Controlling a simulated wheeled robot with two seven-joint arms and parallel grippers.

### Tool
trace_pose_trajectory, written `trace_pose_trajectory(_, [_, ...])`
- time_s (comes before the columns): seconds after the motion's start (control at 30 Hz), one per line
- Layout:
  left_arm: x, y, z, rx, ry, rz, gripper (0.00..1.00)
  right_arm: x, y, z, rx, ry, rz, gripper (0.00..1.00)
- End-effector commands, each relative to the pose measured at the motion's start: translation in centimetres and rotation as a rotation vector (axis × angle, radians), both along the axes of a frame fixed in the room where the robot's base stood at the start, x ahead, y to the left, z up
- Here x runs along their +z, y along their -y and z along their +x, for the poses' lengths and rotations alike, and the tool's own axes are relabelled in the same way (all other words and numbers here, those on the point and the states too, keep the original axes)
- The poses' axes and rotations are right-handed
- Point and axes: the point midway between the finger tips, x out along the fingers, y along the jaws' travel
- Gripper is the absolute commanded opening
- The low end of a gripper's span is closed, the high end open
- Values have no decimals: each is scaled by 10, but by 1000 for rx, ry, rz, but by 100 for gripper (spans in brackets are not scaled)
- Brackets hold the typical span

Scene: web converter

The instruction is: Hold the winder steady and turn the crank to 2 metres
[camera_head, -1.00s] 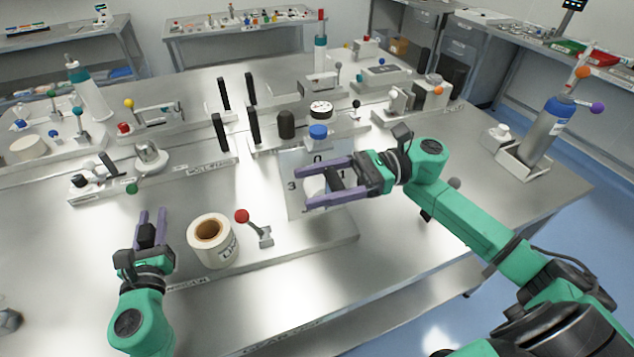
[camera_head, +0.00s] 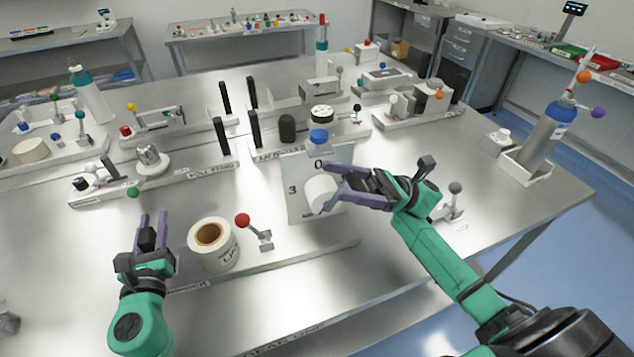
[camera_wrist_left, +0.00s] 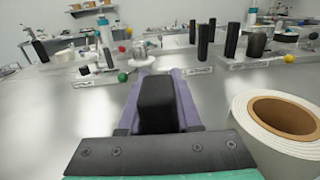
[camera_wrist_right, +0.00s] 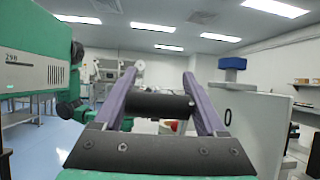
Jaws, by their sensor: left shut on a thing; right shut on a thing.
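The winder is an upright pale panel (camera_head: 299,205) with the numbers 0 and 3 showing and a white drum (camera_head: 321,194) in front. My right gripper (camera_head: 336,190) is in front of the panel's right side. In the right wrist view it is shut on a black crank handle (camera_wrist_right: 158,104) lying across its fingers, beside the panel (camera_wrist_right: 255,125). The 1 and 2 marks are hidden or unreadable. My left gripper (camera_head: 152,220) is shut on a black upright grip (camera_head: 147,240), which also shows in the left wrist view (camera_wrist_left: 156,104).
A label roll (camera_head: 212,248) stands right of my left gripper, with a red-knobbed lever (camera_head: 243,220) beside it. A grey-knobbed lever (camera_head: 455,188) is to the right.

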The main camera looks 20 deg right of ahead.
Motion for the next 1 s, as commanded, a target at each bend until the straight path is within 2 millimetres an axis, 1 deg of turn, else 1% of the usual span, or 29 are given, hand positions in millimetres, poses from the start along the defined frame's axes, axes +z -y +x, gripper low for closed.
trace_pose_trajectory(0.03, [-11,0,-1,2,-20,1,0,-2,3,-1,5,0,49,0])
trace_pose_trajectory(0.2, [-11,0,-1,1,-20,1,0,-6,18,-2,5,13,184,0])
trace_pose_trajectory(0.4, [-11,-1,-1,3,-20,1,0,-14,33,-3,3,12,189,0])
trace_pose_trajectory(0.6, [-11,-3,-1,7,-20,1,0,-19,43,-3,0,13,188,0])
trace_pose_trajectory(0.8, [-10,-4,-1,10,-19,1,0,-23,49,-3,-1,15,188,0])
trace_pose_trajectory(1.0, [-10,-5,0,12,-19,2,0,-24,51,-3,-3,16,187,0])
